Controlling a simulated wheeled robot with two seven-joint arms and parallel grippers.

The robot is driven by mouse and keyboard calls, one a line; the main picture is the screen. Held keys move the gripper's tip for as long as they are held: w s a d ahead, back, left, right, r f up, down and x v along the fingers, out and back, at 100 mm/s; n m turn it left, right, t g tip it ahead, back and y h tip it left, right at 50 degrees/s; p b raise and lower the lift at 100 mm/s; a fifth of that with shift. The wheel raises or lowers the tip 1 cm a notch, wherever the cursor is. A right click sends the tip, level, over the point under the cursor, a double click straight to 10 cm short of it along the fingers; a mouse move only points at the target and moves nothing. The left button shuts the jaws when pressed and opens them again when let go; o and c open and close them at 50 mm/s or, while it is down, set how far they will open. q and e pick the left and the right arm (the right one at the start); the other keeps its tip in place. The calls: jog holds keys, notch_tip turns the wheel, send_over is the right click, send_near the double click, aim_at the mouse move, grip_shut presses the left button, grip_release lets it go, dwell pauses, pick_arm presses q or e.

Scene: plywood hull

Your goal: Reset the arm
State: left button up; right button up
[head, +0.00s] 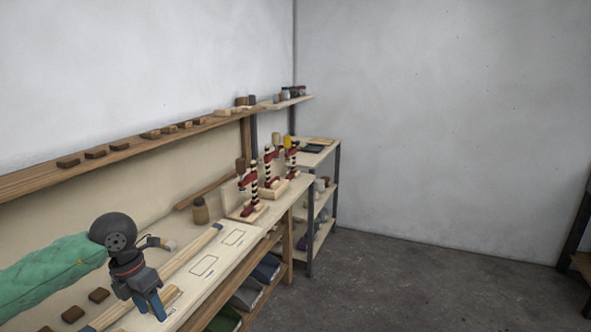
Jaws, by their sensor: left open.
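My left arm comes in from the left in a green padded sleeve. My left gripper (151,306) points down over the near part of the workbench (222,252). Its blue fingers are apart and I see nothing held between them. Light wooden strips lie on the bench beside and behind it, and the gripper hides part of them. My right gripper is not in view.
A wooden shelf (120,155) with small dark blocks runs along the wall above. A shelf rack (338,190) stands at the bench's far end. Grey floor (430,285) at right is clear.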

pick_arm(q)
jog(key=s+d+f+h, duration=0.1)
jog(key=s+d+h, duration=0.15)
jog(key=d, duration=0.45)
jog(key=s+d+h, duration=0.1)
jog(key=d+h, duration=0.3)
jog(key=d, duration=0.2)
jog(key=d+r+n+t+h, duration=0.75)
jog(key=d+r+h, duration=0.25)
jog(key=d+h, duration=0.2)
jog(key=w+a+f+n+t+y, duration=0.1)
jog(key=a+f+n+t+y, duration=0.5)
jog(key=n+y, duration=0.5)
jog(key=w+a+f+n+t+y, duration=0.1)
jog(key=a+f+n+t+y, duration=0.5)
jog(key=n, duration=0.8)
jog(key=s+a+f+n+g+y, duration=0.25)
jog(key=s+f+g+y, duration=0.2)
jog(key=f, duration=0.35)
jog(key=s+f+n+g+h, duration=0.1)
jog(key=s+f+n+g, duration=0.3)
jog(key=s+f+g, duration=1.15)
jog(key=s+d+f+t, duration=0.1)
jog(key=s+d+f, duration=0.2)
jog(key=s+f, duration=0.1)
jog(key=s+d+f+t+h, duration=0.1)
jog(key=s+d+f, duration=0.2)
jog(key=f, duration=0.4)
jog(key=shift+s, duration=0.45)
